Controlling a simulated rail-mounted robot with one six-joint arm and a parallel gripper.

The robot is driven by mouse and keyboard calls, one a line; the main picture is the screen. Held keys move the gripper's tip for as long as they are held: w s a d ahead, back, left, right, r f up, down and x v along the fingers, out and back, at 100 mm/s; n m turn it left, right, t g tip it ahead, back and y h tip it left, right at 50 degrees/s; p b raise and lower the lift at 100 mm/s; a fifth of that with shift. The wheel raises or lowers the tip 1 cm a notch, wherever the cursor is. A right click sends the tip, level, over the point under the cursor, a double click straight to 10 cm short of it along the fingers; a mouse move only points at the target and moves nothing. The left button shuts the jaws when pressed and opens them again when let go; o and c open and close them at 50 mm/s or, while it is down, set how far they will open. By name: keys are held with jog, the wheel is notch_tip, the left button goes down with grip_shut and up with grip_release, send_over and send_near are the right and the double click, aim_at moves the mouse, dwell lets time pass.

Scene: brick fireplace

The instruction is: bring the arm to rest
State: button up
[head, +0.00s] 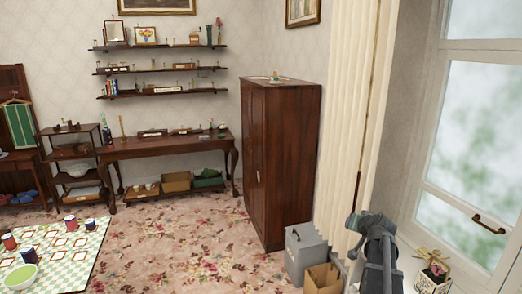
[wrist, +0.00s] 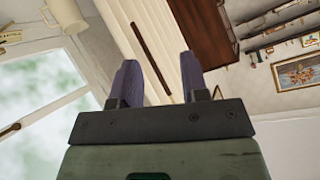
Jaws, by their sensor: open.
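My gripper (wrist: 160,78) shows in the wrist view with its two dark purple-grey fingers apart. In the head view my grey arm (head: 378,245) rises at the lower right, beside the curtain and the window. The gripper's fingers cannot be clearly made out there. Nothing is seen in contact with the fingers.
A tall brown wardrobe (head: 280,165) stands left of the cream curtain (head: 345,120). A grey bin (head: 304,250) and a cardboard box (head: 323,280) stand on the floor left of my arm. Carpet (head: 180,250) lies open further left.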

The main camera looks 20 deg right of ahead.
jog(key=s+a+f+n+g+y+b, duration=0.1)
jog(key=s+a+f+n+g, duration=0.2)
jog(key=a, duration=1.2)
jog(key=s+a+f+n+g+y+b, duration=0.1)
jog(key=s+a+f+n+g, duration=0.1)
jog(key=a, duration=1.3)
jog(key=s+a+f+n+g+y+b, duration=0.1)
jog(key=s+a+f+g, duration=0.4)
jog(key=a, duration=1.1)
jog(key=f+n+b, duration=0.1)
jog(key=f+n, duration=0.1)
jog(key=shift+n+g+y, duration=0.3)
jog(key=shift+y, duration=0.1)
